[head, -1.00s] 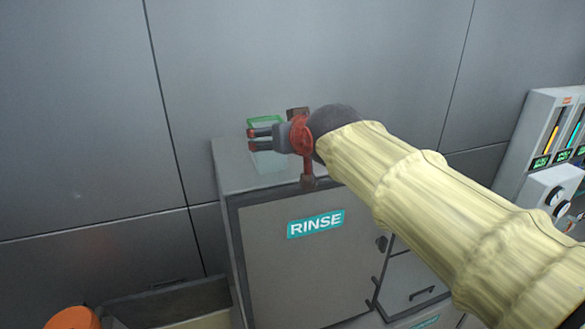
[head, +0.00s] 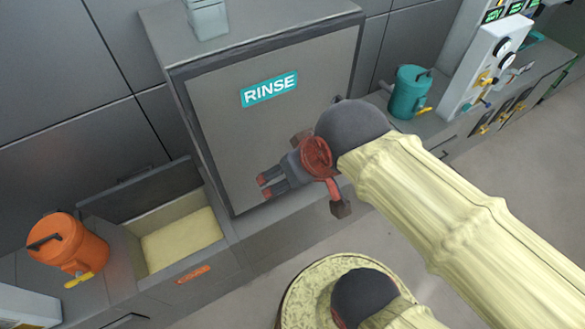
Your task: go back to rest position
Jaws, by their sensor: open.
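My gripper (head: 266,186) is open, with nothing seen between its two dark, red-tipped fingers. It points left, in front of the lower part of the grey cabinet (head: 212,126) marked RINSE. My arm (head: 440,205), in a pale yellow sleeve, reaches in from the lower right. The gripper overlaps the cabinet's front panel in the picture; the exact gap between them cannot be told.
An open bin (head: 232,222) with a yellowish bottom is left of the cabinet. An orange jug (head: 85,248) stands farther left. A teal jug (head: 404,92) and a control panel (head: 482,60) are at the right. A pale box (head: 206,18) stands on the cabinet top. Bare floor lies at lower right.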

